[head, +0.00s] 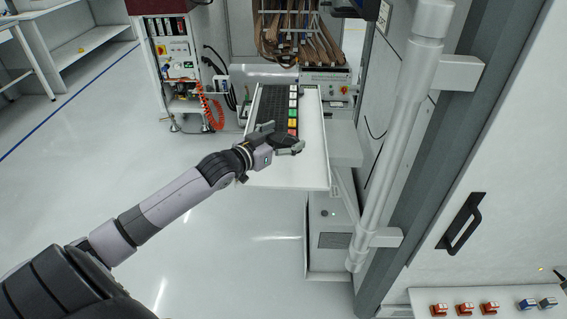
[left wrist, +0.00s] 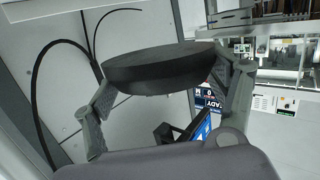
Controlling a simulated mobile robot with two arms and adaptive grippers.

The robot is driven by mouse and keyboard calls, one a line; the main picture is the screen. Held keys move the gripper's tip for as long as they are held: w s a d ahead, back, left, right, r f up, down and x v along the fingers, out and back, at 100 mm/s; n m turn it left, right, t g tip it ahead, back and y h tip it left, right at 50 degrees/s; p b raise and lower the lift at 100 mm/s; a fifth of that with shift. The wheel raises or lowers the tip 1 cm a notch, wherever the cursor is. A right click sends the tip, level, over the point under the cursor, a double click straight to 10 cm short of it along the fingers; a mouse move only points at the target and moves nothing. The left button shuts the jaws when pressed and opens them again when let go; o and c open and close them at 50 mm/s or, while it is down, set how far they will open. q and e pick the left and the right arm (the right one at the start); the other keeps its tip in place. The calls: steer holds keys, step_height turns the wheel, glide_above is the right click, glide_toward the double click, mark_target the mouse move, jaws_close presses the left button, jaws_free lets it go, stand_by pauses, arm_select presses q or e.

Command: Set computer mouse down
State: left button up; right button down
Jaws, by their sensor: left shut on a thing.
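My left gripper (head: 287,146) reaches from the left over a white pull-out tray (head: 314,160). It is shut on a dark, rounded computer mouse (head: 284,139). In the left wrist view the mouse (left wrist: 158,67) sits between the two grey fingers of the gripper (left wrist: 165,88). In the head view the mouse is over the tray in front of the keyboard; whether it touches the tray I cannot tell. My right gripper is in neither view.
A dark keyboard (head: 270,104) and a column of coloured buttons (head: 292,112) lie on the tray behind the gripper. A thick grey vertical pipe (head: 396,130) stands right of the tray. A cabinet with a coiled orange hose (head: 212,112) stands at the back left. The tray's front right part is bare.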

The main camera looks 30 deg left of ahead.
mark_target(283, 169)
arm_select(q)
step_height(283, 169, down, 3)
steer(key=shift+f, duration=0.75)
step_height(283, 169, down, 4)
steer(key=shift+b, duration=0.3)
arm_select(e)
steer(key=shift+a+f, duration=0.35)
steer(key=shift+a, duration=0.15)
arm_select(q)
steer(key=o, duration=0.9)
steer(key=shift+o, duration=0.2)
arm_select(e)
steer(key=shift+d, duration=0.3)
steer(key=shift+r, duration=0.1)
